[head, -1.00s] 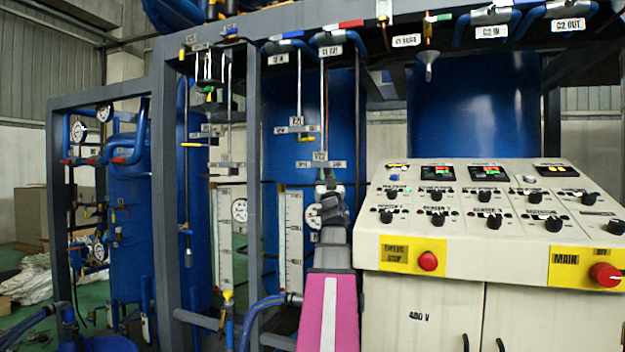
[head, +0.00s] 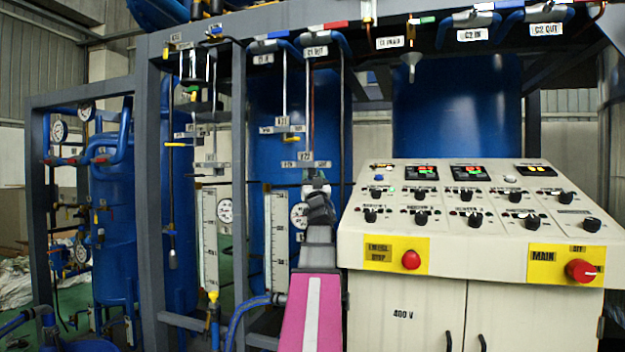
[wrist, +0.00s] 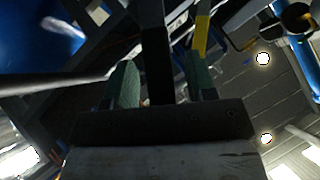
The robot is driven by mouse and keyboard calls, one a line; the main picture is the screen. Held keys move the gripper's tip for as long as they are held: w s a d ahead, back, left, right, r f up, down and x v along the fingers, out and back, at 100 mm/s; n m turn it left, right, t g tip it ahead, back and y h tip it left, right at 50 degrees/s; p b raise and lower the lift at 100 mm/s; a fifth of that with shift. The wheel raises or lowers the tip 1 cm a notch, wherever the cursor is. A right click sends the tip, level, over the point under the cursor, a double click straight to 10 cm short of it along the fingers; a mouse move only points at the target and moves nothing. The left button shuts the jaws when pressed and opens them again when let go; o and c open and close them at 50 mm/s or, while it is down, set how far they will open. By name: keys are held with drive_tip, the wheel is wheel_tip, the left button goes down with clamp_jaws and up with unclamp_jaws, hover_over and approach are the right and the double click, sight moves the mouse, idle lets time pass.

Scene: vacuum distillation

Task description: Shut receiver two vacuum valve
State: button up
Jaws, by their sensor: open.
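My gripper (head: 316,186) is raised in front of the rack, left of the control panel, and is small and dark in the head view. In the wrist view its two green fingers (wrist: 161,82) are apart, with nothing clearly held. A dark bar rises between them in that picture; I cannot tell its distance. Small valve tags (head: 282,124) and a lower tag bar (head: 305,164) sit on thin rods just above my gripper. A yellow handle (head: 292,139) shows between them. The lettering is too small to tell which valve is receiver two's vacuum valve.
The control panel (head: 470,260) with knobs and red buttons stands close on the right. Grey rack posts (head: 239,200), sight gauges (head: 275,240) and a round dial (head: 299,215) crowd the left. A funnel (head: 411,66) hangs above the panel.

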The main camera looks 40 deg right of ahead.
drive_tip(key=r, duration=0.4)
drive_tip(key=shift+w+a+r, duration=0.1)
drive_tip(key=shift+w+r, duration=0.2)
drive_tip(key=shift+w, duration=0.1)
drive_tip(key=w+a+r, duration=0.1)
drive_tip(key=a+r, duration=0.5)
drive_tip(key=a, duration=0.5)
drive_tip(key=shift+w+r, duration=0.25)
drive_tip(key=shift+w, duration=0.15)
drive_tip(key=shift+a+f, duration=0.1)
drive_tip(key=shift+c, duration=0.3)
